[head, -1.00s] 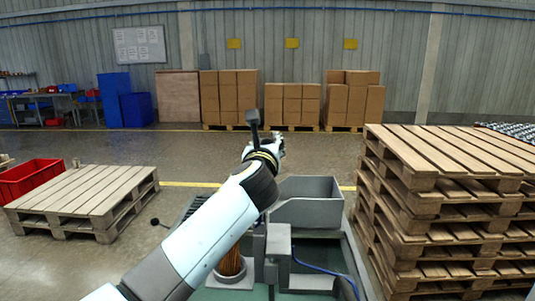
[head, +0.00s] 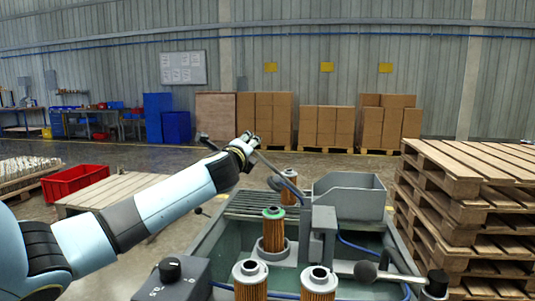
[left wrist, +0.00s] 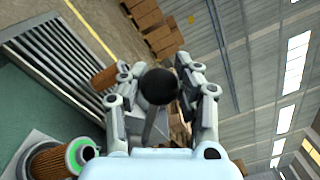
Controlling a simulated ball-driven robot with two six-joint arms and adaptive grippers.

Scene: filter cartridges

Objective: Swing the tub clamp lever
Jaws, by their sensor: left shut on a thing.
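My left gripper (head: 247,142) reaches in from the left above the back of the green-grey tub (head: 215,262). In the left wrist view my left gripper (left wrist: 160,80) has its fingers on both sides of a black ball knob (left wrist: 160,87) and is shut on this lever. The lever's grey rod (left wrist: 149,127) runs down from the knob. In the head view the lever's rod (head: 273,167) slopes down to the right from the gripper; its knob is hidden in the fingers. My right gripper is out of view.
Several filter cartridges (head: 251,284) stand in the tub, one with a green top (head: 273,213). A grey bin (head: 349,195) sits behind. A control box (head: 172,281) is front left. Stacked pallets (head: 470,190) stand close on the right.

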